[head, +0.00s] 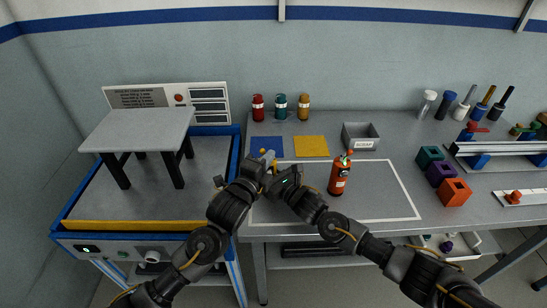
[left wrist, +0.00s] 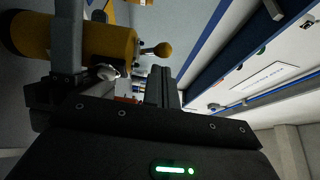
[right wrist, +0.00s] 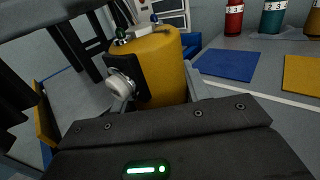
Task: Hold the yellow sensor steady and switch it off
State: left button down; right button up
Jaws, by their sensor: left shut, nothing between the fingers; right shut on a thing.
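The yellow sensor (right wrist: 160,65) is a yellow cylinder with a black side plate and a silver knob (right wrist: 122,84). My right gripper (right wrist: 165,88) is shut on its body and holds it above the bench. In the left wrist view, the sensor (left wrist: 108,42) lies across the upper left, with a yellow ball-ended stem at its end. My left gripper (left wrist: 163,78) is shut and empty close beside the sensor; I cannot tell whether it touches. In the head view, my left gripper (head: 264,164) and the right gripper (head: 274,174) meet closely, and the sensor is mostly hidden between them.
A red extinguisher-like bottle (head: 339,175) stands on the bench right of my grippers. Blue (head: 267,146) and yellow (head: 311,146) mats and a grey bin (head: 360,136) lie behind. A blue-framed test rig (head: 236,165) with a grey stool-like piece (head: 140,130) stands left.

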pick_arm(q)
jog(key=f+v, duration=0.2)
jog(key=v, duration=0.7)
jog(key=shift+d, duration=0.15)
pick_arm(e)
jog(key=o, duration=1.1)
